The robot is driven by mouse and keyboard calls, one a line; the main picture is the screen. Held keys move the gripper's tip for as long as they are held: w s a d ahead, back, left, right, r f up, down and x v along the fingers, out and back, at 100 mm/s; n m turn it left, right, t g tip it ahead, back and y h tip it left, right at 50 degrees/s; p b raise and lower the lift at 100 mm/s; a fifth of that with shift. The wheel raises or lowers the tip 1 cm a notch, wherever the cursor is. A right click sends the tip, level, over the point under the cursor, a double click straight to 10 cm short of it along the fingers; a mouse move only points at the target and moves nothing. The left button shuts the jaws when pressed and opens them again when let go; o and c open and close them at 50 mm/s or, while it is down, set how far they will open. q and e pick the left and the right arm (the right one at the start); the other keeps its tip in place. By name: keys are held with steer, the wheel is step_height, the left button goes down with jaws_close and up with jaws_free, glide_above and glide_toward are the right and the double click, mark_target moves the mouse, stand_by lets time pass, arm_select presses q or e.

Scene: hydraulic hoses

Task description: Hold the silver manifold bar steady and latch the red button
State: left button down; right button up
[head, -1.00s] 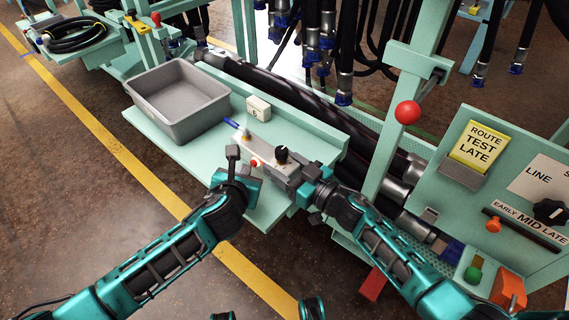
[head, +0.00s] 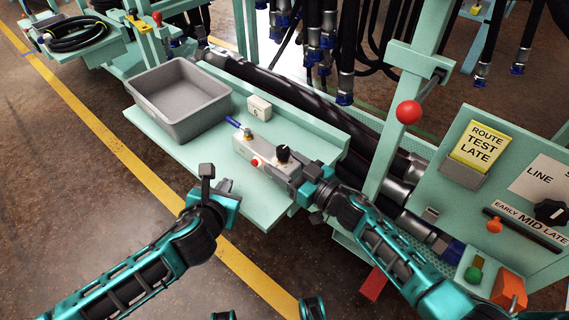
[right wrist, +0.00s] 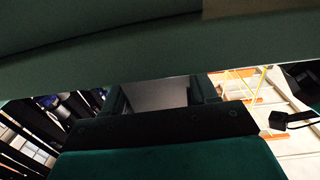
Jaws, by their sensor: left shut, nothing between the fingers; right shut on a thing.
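The silver manifold bar (head: 262,150) lies on the pale green shelf (head: 190,160). It carries a red button (head: 254,163) on its front side, a black knob (head: 282,153) and a blue-handled lever (head: 233,122). My right gripper (head: 303,181) is shut on the right end of the bar; its fingers partly hide that end. My left gripper (head: 207,175) is shut and empty, left of the button and apart from the bar, near the shelf's front edge. The right wrist view shows mostly dark green surfaces and a grey face (right wrist: 155,93) between the fingers.
A grey bin (head: 178,98) stands on the shelf's left part, with a small white block marked 6 (head: 259,107) behind the bar. A post with a red ball knob (head: 408,112) and a labelled panel (head: 500,190) stand at right. Thick black hoses run behind the shelf.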

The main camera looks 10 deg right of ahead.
steer(key=o, duration=1.5)
steer(key=shift+c, duration=0.2)
